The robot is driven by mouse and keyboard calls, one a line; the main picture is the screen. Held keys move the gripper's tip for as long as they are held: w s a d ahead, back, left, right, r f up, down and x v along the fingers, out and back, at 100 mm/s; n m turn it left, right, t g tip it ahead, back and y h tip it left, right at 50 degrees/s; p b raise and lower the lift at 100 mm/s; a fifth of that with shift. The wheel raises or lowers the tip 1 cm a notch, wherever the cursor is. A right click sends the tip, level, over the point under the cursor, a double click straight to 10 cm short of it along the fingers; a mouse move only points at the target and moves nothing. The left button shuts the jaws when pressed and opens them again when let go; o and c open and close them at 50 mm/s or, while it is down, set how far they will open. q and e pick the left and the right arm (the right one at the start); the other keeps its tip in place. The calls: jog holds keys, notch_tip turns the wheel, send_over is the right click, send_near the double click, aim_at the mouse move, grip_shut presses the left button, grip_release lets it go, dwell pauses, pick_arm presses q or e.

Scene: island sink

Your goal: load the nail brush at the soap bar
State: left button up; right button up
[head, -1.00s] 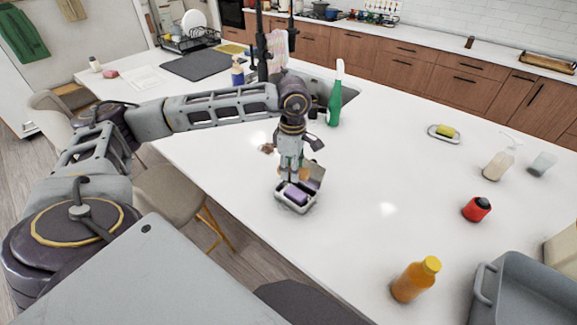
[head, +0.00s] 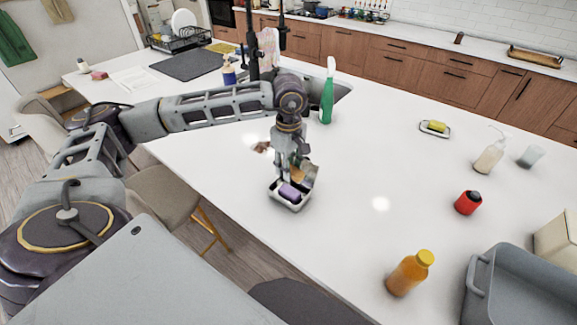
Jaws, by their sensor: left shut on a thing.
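A purple soap bar (head: 290,192) lies in a small white dish (head: 289,206) near the front edge of the island counter. My left gripper (head: 287,176) points down just above and behind the soap bar. It is shut on a small tan thing, which appears to be the nail brush (head: 297,167). The fingers hide much of the brush, and I cannot tell whether it touches the soap. My right gripper is not in view.
A small brown object (head: 262,147) lies behind my left gripper. A green spray bottle (head: 327,97) stands farther back by the sink. A yellow block on a dish (head: 435,128), a red can (head: 468,203), an orange bottle (head: 410,274) and a grey tub (head: 520,290) are to the right.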

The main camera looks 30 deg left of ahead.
aim_at(288, 190)
pick_arm(q)
jog(key=shift+f, duration=0.1)
jog(key=shift+f+b, duration=0.3)
jog(key=shift+f, duration=0.3)
jog(key=shift+f+b, duration=0.45)
jog(key=shift+f, duration=0.75)
jog(key=shift+f+b, duration=0.4)
jog(key=shift+f, duration=0.7)
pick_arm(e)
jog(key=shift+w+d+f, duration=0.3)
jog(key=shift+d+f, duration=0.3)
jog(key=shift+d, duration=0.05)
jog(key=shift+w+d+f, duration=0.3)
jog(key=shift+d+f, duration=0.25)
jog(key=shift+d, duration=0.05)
pick_arm(q)
jog(key=shift+f, duration=0.1)
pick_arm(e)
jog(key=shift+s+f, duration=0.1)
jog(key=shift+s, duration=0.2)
pick_arm(q)
jog(key=shift+f+b, duration=0.4)
jog(key=shift+b, duration=0.1)
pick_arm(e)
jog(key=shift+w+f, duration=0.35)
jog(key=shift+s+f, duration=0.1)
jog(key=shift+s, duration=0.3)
